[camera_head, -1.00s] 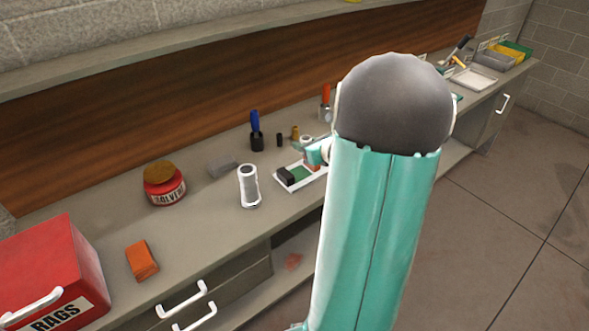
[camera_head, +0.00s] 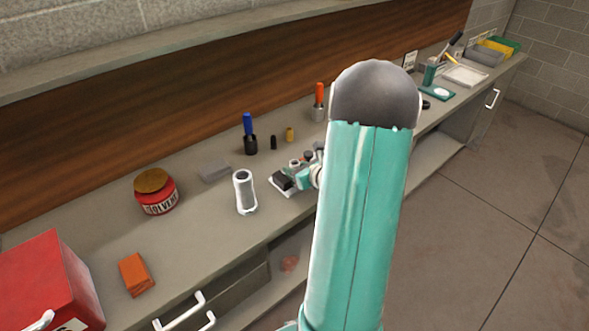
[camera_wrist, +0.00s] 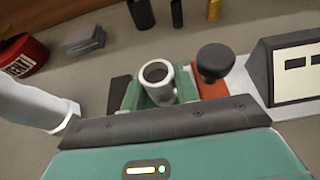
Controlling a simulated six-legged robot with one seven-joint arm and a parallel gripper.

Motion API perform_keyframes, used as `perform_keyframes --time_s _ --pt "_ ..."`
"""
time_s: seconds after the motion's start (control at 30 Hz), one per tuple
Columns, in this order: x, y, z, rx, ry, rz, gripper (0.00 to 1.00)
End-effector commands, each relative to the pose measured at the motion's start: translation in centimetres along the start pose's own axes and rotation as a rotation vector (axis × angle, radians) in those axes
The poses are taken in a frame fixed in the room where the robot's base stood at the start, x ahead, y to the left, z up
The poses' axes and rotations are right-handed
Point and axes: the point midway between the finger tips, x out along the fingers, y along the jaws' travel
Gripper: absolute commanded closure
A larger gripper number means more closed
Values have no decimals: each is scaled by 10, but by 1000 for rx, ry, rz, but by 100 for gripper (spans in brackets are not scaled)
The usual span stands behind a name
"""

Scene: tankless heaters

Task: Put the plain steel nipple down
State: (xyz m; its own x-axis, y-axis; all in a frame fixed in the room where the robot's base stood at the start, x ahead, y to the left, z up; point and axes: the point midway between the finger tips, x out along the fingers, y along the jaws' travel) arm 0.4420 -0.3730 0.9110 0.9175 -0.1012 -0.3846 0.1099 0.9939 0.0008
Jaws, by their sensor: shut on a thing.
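The plain steel nipple (camera_wrist: 157,78) is a short, pale grey open tube. In the wrist view it stands nearly upright between the green-padded fingers of my gripper (camera_wrist: 158,92), which is shut on it. In the head view my gripper (camera_head: 306,174) is low over the bench beside the small white tray, partly hidden by my own arm. The small nipple (camera_head: 294,163) shows there near the fingers. I cannot tell whether its lower end touches anything.
A dark round knob on an orange block (camera_wrist: 211,82) is close right of the fingers. The small tray (camera_head: 281,190) holds a black block. A large pale cylinder (camera_head: 245,194) stands left of it. Behind are a blue-handled tool (camera_head: 249,135), a black cylinder (camera_head: 273,142) and a brass one (camera_head: 290,135).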

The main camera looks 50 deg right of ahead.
Motion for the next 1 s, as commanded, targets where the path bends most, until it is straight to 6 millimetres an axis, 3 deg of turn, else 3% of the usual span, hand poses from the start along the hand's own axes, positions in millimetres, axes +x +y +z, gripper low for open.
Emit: perform_keyframes --time_s 0.43,0.47,0.5,0.87,1.0 --pt "6 0 -8 0 -1 -1 94" --pt "7 0 -9 0 -1 -1 68" --pt "6 0 -8 -1 -1 -1 61" --pt "5 -1 -5 -1 -2 -2 61" --pt "-12 -1 -5 0 0 -4 61"
